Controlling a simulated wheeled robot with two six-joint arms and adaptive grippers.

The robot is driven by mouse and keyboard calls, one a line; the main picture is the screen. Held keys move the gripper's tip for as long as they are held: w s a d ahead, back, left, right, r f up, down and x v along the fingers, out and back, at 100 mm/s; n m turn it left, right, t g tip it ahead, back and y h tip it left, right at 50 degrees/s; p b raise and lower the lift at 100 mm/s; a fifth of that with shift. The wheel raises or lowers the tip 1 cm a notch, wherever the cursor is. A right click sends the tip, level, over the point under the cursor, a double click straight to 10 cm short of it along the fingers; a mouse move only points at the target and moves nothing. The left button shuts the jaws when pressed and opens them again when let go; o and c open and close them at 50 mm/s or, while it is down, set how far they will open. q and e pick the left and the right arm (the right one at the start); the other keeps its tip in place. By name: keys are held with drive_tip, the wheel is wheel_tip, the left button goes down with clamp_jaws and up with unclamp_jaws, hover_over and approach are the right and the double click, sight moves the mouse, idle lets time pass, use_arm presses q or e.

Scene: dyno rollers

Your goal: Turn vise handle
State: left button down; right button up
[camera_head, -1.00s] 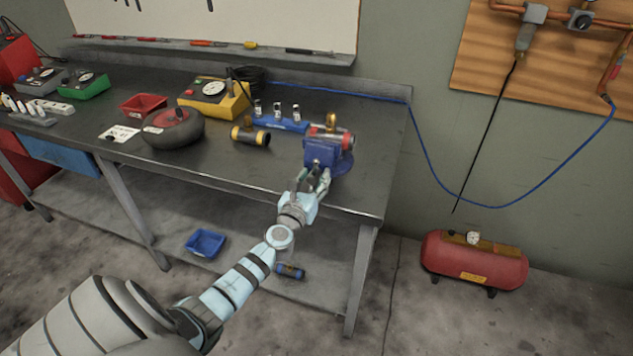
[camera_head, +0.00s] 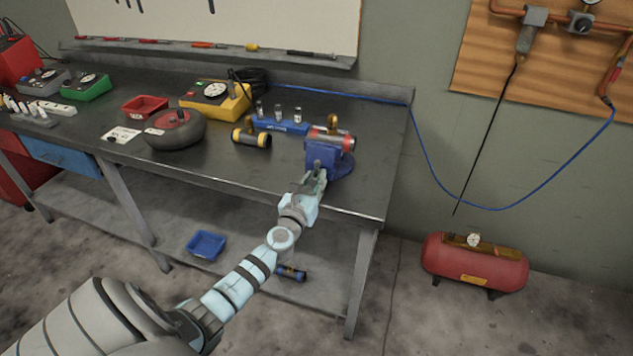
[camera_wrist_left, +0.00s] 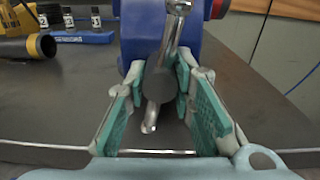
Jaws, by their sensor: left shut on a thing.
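A blue vise (camera_head: 327,157) stands at the right front end of the dark workbench (camera_head: 250,172). It clamps a grey cylinder with a red end (camera_head: 342,138). In the left wrist view the vise body (camera_wrist_left: 135,25) fills the top middle. Its metal handle bar (camera_wrist_left: 173,42) slants from upper right to lower left through a round dark screw end (camera_wrist_left: 158,84). My left gripper (camera_head: 317,180) is at the vise's front. In the wrist view its teal-padded fingers (camera_wrist_left: 160,85) lie on both sides of the screw end and handle, shut on the handle. My right gripper is in no view.
A black-and-yellow cylinder (camera_head: 251,137), a blue holder with small bottles (camera_head: 280,124) and a yellow gauge box (camera_head: 216,98) are left of the vise. A red air tank (camera_head: 474,262) is on the floor at right. The bench's front middle is clear.

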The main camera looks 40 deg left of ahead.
use_arm(q)
drive_tip(key=shift+w+r+m, duration=0.1)
drive_tip(key=shift+r+m, duration=0.15)
drive_tip(key=shift+m, duration=0.15)
drive_tip(key=shift+m+p, duration=0.5)
drive_tip(key=shift+m, duration=0.5)
drive_tip(key=m+p, duration=0.1)
drive_tip(key=m, duration=0.3)
drive_tip(key=shift+a, duration=0.1)
drive_tip(key=m+p, duration=0.1)
drive_tip(key=m, duration=0.4)
drive_tip(key=m+p, duration=0.1)
drive_tip(key=m, duration=0.2)
drive_tip(key=shift+m, duration=0.3)
drive_tip(key=m+p, duration=0.1)
drive_tip(key=m, duration=0.2)
drive_tip(key=shift+m, duration=0.3)
drive_tip(key=m+p, duration=0.1)
drive_tip(key=m, duration=0.2)
drive_tip(key=shift+m, duration=0.3)
drive_tip(key=m+p, duration=0.1)
drive_tip(key=m, duration=0.3)
drive_tip(key=shift+p, duration=0.4)
drive_tip(key=shift+f+m+p, duration=0.1)
drive_tip(key=shift+m+p, duration=0.2)
drive_tip(key=shift+m, duration=1.1)
